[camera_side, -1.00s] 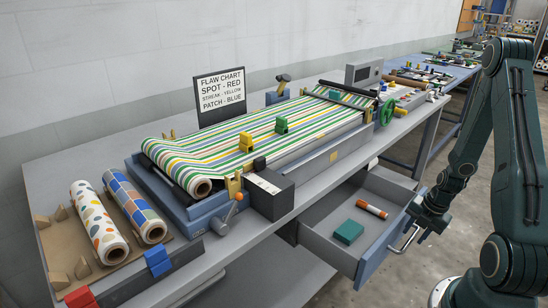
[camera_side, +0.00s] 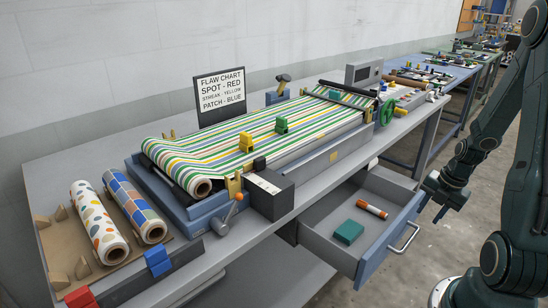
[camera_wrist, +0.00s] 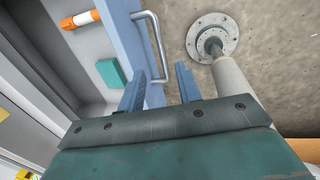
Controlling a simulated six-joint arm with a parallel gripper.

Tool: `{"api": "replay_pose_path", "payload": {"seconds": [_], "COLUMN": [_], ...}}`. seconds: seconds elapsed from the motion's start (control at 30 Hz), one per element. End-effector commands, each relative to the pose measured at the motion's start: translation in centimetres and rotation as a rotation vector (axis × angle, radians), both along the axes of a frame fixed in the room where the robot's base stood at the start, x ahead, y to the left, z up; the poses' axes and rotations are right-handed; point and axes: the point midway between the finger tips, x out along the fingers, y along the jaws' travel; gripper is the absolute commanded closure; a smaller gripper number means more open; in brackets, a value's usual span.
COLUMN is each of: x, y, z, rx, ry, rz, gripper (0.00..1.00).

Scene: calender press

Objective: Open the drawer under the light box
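The drawer (camera_side: 373,262) under the bench is pulled out, with its inside showing. A teal block (camera_side: 348,232) and an orange-and-white cylinder (camera_side: 371,209) lie in it. Its blue front carries a metal bar handle (camera_side: 404,240), which also shows in the wrist view (camera_wrist: 153,42). My gripper (camera_side: 440,210) is to the right of the drawer front, apart from the handle. In the wrist view my gripper's two fingers (camera_wrist: 160,72) are spread with nothing held between them. I cannot tell for sure which part is the light box; a long bed with striped cloth (camera_side: 270,135) lies above the drawer.
A dark box (camera_side: 271,196) stands at the bench's front edge above the drawer. Patterned rolls (camera_side: 97,222) lie at the left. A flaw chart sign (camera_side: 220,96) stands behind. The floor (camera_side: 425,262) right of the drawer is clear.

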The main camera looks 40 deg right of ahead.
Motion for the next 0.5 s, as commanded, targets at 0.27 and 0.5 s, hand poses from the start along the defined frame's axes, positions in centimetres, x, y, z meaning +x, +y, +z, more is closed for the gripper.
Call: {"api": "replay_pose_path", "payload": {"seconds": [0.27,0.5], "x": [-0.3,-0.4], "y": [0.0,0.0], "z": [1.9,2.2], "rx": [-0.002,-0.001], "ry": [0.0,0.001], "rz": [0.0,0.0], "gripper": [0.66,0.66]}}
